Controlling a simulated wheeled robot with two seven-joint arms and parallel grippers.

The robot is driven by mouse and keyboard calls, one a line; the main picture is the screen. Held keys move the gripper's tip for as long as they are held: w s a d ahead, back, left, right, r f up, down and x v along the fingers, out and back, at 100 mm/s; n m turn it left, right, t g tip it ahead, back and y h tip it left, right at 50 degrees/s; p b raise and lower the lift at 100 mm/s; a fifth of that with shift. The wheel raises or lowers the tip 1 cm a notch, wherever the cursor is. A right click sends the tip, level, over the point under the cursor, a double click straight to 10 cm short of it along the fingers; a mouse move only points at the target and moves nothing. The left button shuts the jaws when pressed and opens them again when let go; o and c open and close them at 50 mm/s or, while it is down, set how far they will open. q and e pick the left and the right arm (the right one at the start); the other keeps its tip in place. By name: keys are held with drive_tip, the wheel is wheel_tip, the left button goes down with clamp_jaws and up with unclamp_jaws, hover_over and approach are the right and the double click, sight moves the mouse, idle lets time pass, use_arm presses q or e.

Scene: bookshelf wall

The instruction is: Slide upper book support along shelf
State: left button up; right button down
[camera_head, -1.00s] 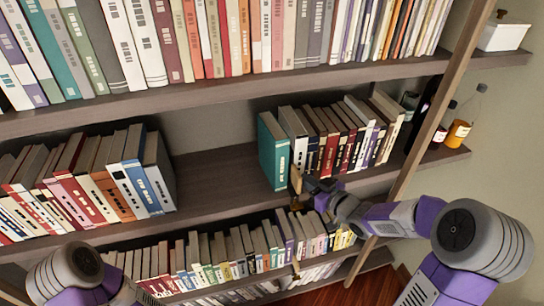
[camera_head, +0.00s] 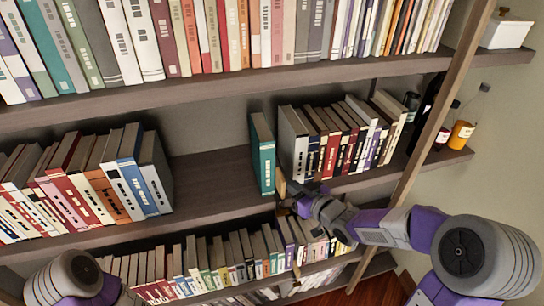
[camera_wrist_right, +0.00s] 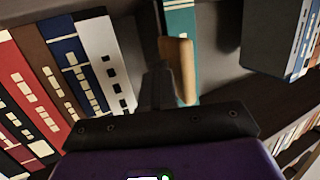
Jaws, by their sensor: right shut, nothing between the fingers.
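The upper book support shows as a tan upright piece (camera_head: 282,187) at the front edge of the middle shelf (camera_head: 215,195), beside the teal book (camera_head: 262,155). In the right wrist view its tan piece (camera_wrist_right: 181,68) stands in front of the teal book (camera_wrist_right: 181,28). My right gripper (camera_head: 302,203) is shut and empty, just right of the support in the head view. Its dark fingers (camera_wrist_right: 157,88) appear against the support's side; exact contact is hard to tell. The rest of the support is hidden. My left gripper is out of view; only part of that arm shows.
A row of books (camera_head: 340,135) stands right of the teal book, across a narrow gap. Another group (camera_head: 90,185) stands at the left, with bare shelf between. A wooden upright (camera_head: 432,125) and bottles (camera_head: 462,133) are at the right. A lower tan piece (camera_head: 297,275) shows below.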

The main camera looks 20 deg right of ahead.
drive_tip(key=shift+a, duration=0.1)
drive_tip(key=shift+a+f+b, duration=0.1)
drive_tip(key=shift+a+b, duration=2.3)
drive_tip(key=shift+a, duration=0.3)
drive_tip(key=shift+a+b, duration=0.65)
drive_tip(key=shift+a, duration=0.1)
drive_tip(key=a+b, duration=0.7)
